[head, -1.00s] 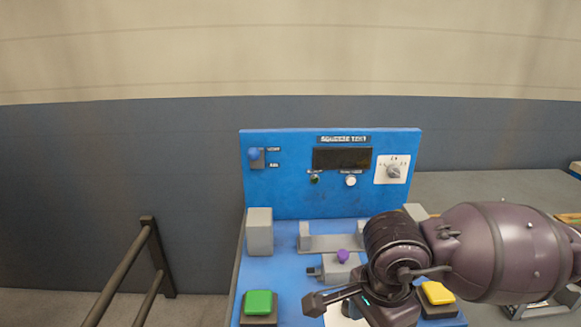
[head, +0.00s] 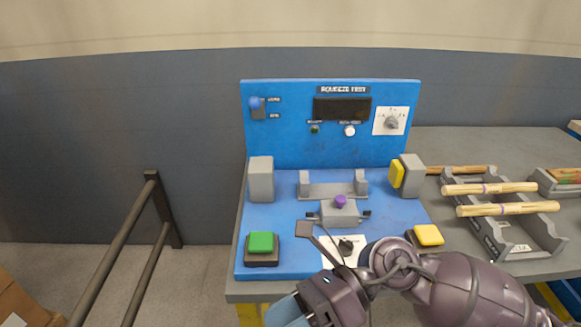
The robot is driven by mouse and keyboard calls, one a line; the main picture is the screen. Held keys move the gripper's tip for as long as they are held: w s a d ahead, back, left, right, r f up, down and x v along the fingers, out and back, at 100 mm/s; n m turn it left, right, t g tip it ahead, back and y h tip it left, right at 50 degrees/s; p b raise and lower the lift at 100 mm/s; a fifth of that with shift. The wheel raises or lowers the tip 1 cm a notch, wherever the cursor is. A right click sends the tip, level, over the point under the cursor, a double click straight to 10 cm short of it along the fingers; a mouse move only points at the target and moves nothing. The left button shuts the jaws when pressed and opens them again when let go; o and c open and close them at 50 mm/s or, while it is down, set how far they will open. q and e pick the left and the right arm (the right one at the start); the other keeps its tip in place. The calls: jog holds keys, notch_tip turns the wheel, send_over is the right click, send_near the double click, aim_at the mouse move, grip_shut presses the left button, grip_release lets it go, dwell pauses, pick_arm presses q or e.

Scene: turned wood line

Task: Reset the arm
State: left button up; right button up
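My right arm comes in from the lower right. One dark, square-ended finger of my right gripper (head: 306,230) shows over the blue panel, left of the small vise-like block with a purple knob (head: 340,202). The rest of the gripper is hard to make out, so its opening cannot be told. I see nothing held in it. My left gripper is not in view.
The blue squeeze test station (head: 290,145) has a green button (head: 261,243), a yellow button (head: 428,235), a grey block (head: 261,180) and a grey cradle (head: 333,190). A grey rack (head: 492,232) holds turned wood pieces (head: 490,188) at right. A dark rail (head: 125,240) stands at left.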

jog(key=w+d+r+m+t+y, duration=0.2)
jog(key=w+m+t+y, duration=0.55)
jog(key=m, duration=0.55)
jog(key=w+d+f+m+t+h, duration=0.2)
jog(key=d+f+m+t+h, duration=0.25)
jog(key=m+t, duration=0.45)
jog(key=w+d+f+m+t+h, duration=0.1)
jog(key=d+f+m+t+h, duration=0.2)
jog(key=d+m+t, duration=0.5)
jog(key=s+d+f+m+g+h, duration=0.2)
jog(key=s+d+f+m+h, duration=0.2)
jog(key=f+m, duration=0.2)
jog(key=s+d+f+m+g+h, duration=0.2)
jog(key=s+d+f+m+h, duration=0.2)
jog(key=f+m, duration=0.3)
jog(key=s+d+f+m+g+h, duration=0.2)
jog(key=s+d+f+m+h, duration=0.3)
jog(key=f, duration=0.4)
jog(key=shift+d+f+m+h, duration=0.25)
jog(key=shift+m+h, duration=0.15)
jog(key=shift+m, duration=0.5)
jog(key=shift+g, duration=0.25)
